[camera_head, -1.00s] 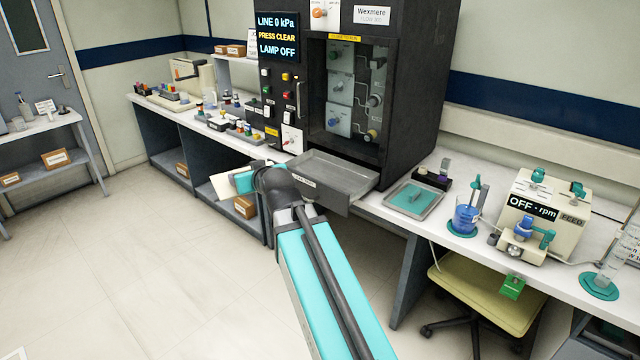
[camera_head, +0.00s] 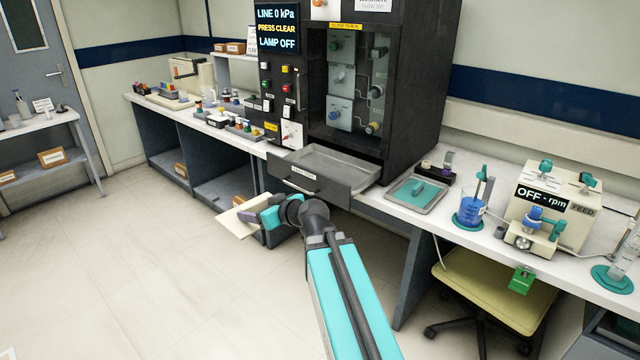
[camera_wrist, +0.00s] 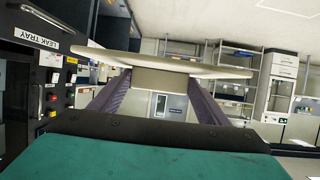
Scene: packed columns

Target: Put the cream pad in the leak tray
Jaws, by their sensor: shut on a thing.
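The cream pad (camera_head: 236,221) is a flat, thin piece with a small block beneath it. My gripper (camera_head: 250,214) is shut on it and holds it in the air, in front of the bench and to the left of the drawer. In the wrist view the pad (camera_wrist: 190,66) lies across both fingers, with its block (camera_wrist: 160,80) between the fingertips. The leak tray (camera_head: 312,178) is a grey drawer pulled out from the bottom of the black cabinet. Its inside looks empty. Its label shows in the wrist view (camera_wrist: 36,40).
The black cabinet (camera_head: 410,110) stands behind the leak tray. A grey tray with a teal piece (camera_head: 418,192) lies on the bench to the right. A beaker (camera_head: 470,210) and pump (camera_head: 548,215) stand farther right. A stool (camera_head: 490,290) is below.

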